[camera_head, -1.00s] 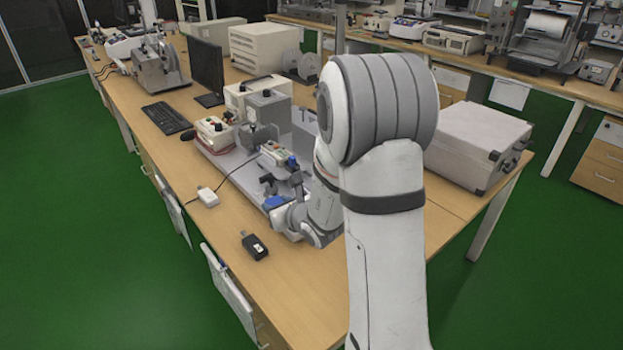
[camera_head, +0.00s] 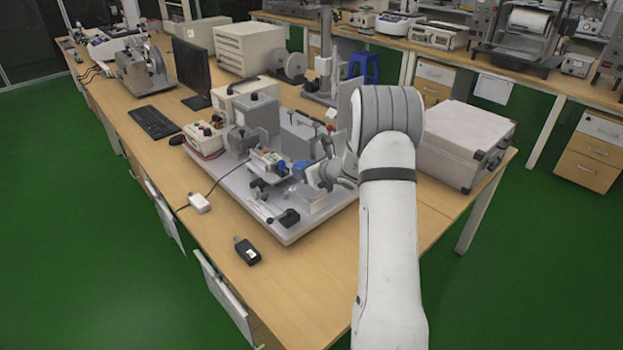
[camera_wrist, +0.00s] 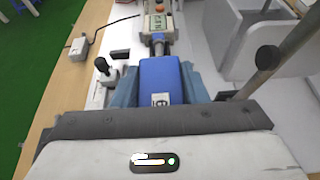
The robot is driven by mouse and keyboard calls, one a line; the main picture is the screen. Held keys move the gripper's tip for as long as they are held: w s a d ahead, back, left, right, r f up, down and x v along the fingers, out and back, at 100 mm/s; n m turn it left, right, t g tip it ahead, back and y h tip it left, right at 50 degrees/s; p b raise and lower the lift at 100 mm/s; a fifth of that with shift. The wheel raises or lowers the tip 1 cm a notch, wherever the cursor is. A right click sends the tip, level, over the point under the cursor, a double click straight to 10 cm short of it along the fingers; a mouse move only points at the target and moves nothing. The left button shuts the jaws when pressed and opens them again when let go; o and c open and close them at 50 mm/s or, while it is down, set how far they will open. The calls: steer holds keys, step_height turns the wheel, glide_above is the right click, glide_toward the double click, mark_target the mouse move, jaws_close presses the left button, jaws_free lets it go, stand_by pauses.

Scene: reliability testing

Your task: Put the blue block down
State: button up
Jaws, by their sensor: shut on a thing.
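The blue block (camera_wrist: 160,79) is in the middle of the wrist view, with a small label on its top. My gripper (camera_wrist: 160,92) is shut on it, with one blue-grey finger along each side. In the head view the blue block (camera_head: 303,169) shows as a small blue patch at my gripper (camera_head: 314,174), above the right part of a light grey base plate (camera_head: 262,214). Whether the block touches anything beneath it cannot be told.
The base plate carries a grey machine (camera_head: 258,116), a small unit with a green display (camera_head: 265,161) and a black-knobbed lever (camera_head: 287,217). A black device (camera_head: 247,252) and a white box (camera_head: 200,203) lie on the table in front. A grey case (camera_head: 465,145) stands to the right.

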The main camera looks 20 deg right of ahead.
mark_target(305, 189)
step_height(305, 189, down, 4)
steer(key=shift+f, duration=0.2)
steer(key=shift+f+b, duration=0.3)
steer(key=shift+f, duration=0.05)
steer(key=o, duration=1.1)
steer(key=shift+r, duration=0.1)
